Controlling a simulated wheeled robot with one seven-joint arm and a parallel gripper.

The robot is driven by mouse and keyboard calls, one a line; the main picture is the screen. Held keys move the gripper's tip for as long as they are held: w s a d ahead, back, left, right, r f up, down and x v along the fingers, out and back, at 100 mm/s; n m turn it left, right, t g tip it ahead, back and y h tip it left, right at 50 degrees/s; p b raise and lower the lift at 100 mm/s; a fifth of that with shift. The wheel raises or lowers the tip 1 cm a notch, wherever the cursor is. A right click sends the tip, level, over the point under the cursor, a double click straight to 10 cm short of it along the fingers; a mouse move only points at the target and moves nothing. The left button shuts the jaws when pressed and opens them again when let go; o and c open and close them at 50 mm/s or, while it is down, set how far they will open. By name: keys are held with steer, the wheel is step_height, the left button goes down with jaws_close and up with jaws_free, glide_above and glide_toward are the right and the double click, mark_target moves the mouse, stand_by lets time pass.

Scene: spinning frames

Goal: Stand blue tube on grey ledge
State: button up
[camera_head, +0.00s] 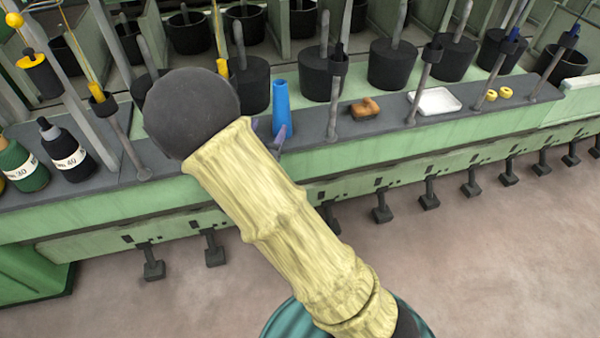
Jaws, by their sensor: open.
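The blue tube (281,108) is upright, narrower at its top, and appears to stand on the grey ledge (380,116) of the green machine. My gripper (270,128) shows only as small purple fingers beside my arm's yellow sleeve. It is open and close to the tube's lower part. One finger overlaps the tube's lower edge in the picture. I cannot tell whether they touch. Most of the gripper is hidden behind my arm.
Along the ledge are a brown block (365,109), a white tray (435,101) and yellow rings (498,94) to the right. Dark bottles (64,150) stand at the left. Grey rods and black pots (320,72) crowd behind the tube.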

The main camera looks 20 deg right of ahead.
steer(key=s+d+f+n+g+y, duration=0.1)
steer(key=s+d+n+g+y, duration=0.2)
steer(key=s+g, duration=0.3)
steer(key=s+d+f+n+g+y, duration=0.1)
steer(key=s+d+n+g+y, duration=0.2)
steer(key=s, duration=1.2)
steer(key=g+y, duration=0.3)
steer(key=shift+s+d+f+n+g, duration=0.2)
steer(key=shift+f+n+g, duration=0.1)
steer(key=shift+f+g, duration=0.1)
